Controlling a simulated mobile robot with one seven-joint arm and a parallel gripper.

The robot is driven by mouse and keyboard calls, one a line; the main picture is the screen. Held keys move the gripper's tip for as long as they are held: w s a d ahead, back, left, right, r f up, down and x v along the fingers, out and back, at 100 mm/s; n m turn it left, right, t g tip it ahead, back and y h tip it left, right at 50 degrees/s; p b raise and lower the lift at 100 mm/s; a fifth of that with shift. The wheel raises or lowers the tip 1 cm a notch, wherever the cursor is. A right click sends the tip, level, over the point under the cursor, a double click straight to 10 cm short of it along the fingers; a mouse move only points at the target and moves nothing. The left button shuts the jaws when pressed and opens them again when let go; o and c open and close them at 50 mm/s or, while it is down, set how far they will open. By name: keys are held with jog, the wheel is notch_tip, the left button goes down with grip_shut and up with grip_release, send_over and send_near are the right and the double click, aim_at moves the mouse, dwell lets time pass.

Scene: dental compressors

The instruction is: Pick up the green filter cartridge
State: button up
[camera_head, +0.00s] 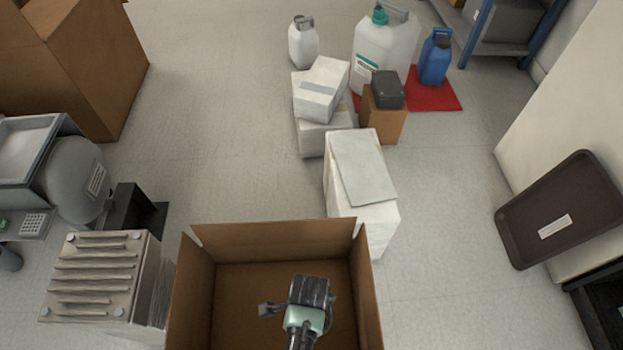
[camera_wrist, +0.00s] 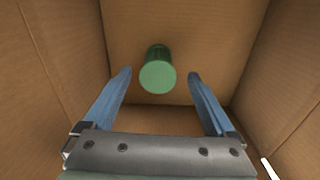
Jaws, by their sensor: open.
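The green filter cartridge (camera_wrist: 158,72) is a small green cylinder inside the cardboard box (camera_head: 275,243). In the wrist view it shows end-on, ahead of and roughly between my two blue fingers. My gripper (camera_wrist: 160,75) is open, with nothing between its fingers, and the cartridge appears beyond the fingertips, apart from them. In the head view my gripper (camera_head: 312,290) reaches down into the open-topped box. The cartridge is not visible in the head view.
The box walls (camera_wrist: 48,70) stand close on both sides of my gripper. A stack of white boxes (camera_head: 362,190) stands behind the cardboard box. A finned grey unit (camera_head: 95,275) stands at its left. A dark tray (camera_head: 560,210) leans at the right.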

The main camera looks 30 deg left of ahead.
jog(key=shift+d+f+b, duration=0.2)
jog(key=shift+f+b, duration=2.05)
jog(key=shift+f, duration=0.4)
jog(key=shift+r, duration=0.1)
grip_shut()
